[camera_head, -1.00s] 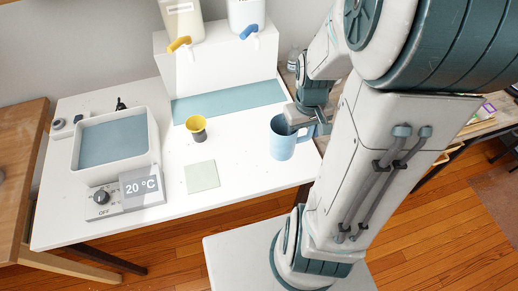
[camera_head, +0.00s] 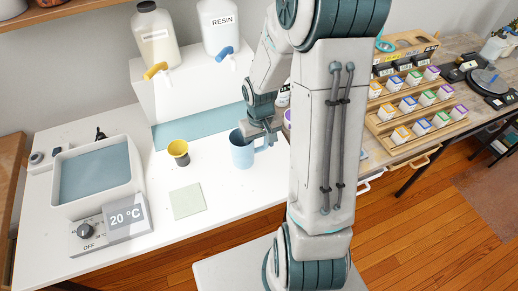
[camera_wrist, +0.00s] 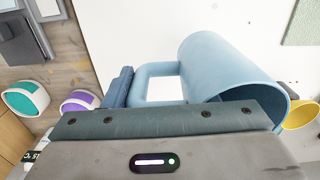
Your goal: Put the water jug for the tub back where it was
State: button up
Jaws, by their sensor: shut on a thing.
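The light blue water jug (camera_head: 241,153) stands upright at the right part of the white table, in front of the blue mat. My gripper (camera_head: 262,136) is at its right side, shut on its handle. In the wrist view the jug (camera_wrist: 222,75) has its handle (camera_wrist: 158,84) reaching to my gripper (camera_wrist: 120,88); the jug's open mouth faces the camera's side. The tub (camera_head: 95,172), a white basin of water, stands at the table's left with a 20 °C display in front. I cannot tell whether the jug's base touches the table.
A yellow-and-grey cup (camera_head: 179,152) and a pale green square mat (camera_head: 187,201) lie between tub and jug. Two dispensers, one labelled RESIN (camera_head: 221,28), stand on a white block behind. Colour pots in a wooden rack (camera_head: 420,112) are at the right. Clear table lies before the jug.

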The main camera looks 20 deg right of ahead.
aim_at(259, 151)
jog(key=shift+w+a+f, duration=0.15)
jog(key=shift+w+f, duration=0.15)
jog(key=shift+w, duration=0.1)
jog(key=shift+f, duration=1.95)
jog(key=shift+f, duration=0.15)
jog(key=o, duration=1.4)
